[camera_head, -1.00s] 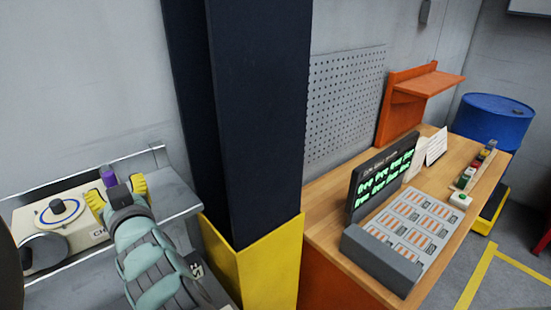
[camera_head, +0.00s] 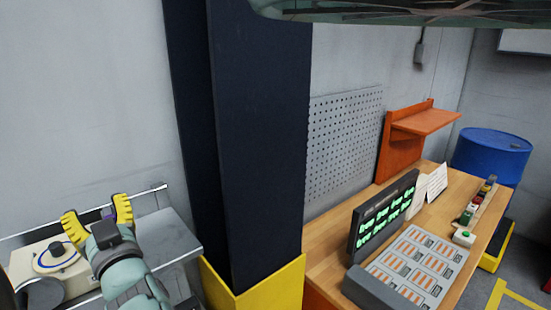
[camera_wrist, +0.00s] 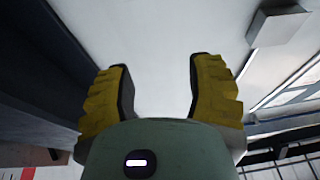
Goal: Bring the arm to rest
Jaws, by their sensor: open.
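My gripper (camera_head: 97,214) has yellow ridged fingers spread apart, with nothing between them. In the head view it is at the lower left, above the grey shelf and in front of the pale wall. It also shows in the wrist view (camera_wrist: 160,85), with open fingers against a plain pale surface. My green arm runs down from it to the bottom edge. A cream device with a round dial (camera_head: 55,258) sits on the shelf to the left of the gripper.
A dark column (camera_head: 245,140) with a yellow base (camera_head: 262,285) stands right of the arm. A wooden bench (camera_head: 325,260) holds a green-lit display (camera_head: 383,220) and a panel. A blue drum (camera_head: 492,155) is at the far right. The grey shelf (camera_head: 165,235) is bare right of the gripper.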

